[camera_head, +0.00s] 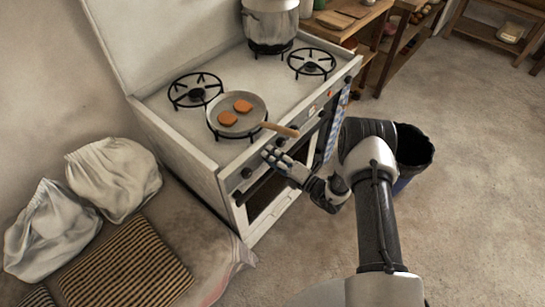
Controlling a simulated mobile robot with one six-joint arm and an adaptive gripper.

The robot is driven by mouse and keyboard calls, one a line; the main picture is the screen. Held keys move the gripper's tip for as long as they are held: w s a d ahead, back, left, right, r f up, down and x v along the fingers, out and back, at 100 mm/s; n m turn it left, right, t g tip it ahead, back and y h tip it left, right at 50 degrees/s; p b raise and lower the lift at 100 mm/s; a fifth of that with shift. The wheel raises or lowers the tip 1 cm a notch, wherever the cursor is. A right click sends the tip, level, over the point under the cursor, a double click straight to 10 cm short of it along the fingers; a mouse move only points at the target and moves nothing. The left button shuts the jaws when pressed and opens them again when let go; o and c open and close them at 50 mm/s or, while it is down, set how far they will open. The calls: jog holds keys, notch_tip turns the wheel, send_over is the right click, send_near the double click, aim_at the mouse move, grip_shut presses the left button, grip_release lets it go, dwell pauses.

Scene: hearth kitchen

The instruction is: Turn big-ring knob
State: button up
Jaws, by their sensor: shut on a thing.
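The white stove (215,180) has a row of dark knobs along its front panel. One dark knob (247,172) shows just left of my gripper, and another knob (281,142) shows just to its right. My gripper (268,154) is at the front panel between these two, with its fingers closed around a knob there. That knob is mostly hidden by the fingers, and I cannot read its marking or angle. A frying pan (258,118) with two orange-brown pieces of food sits on the front burner, its wooden handle (281,130) reaching over the front edge above my gripper.
A large metal pot (270,22) stands on a back burner. Two other burners (195,92) (311,63) are bare. A checked blue cloth (335,125) hangs at the stove front. A dark bin (412,150) stands right of my arm. White sacks (112,177) lie at left.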

jog(key=o, duration=1)
jog(key=shift+o, duration=0.2)
jog(key=v, duration=1.2)
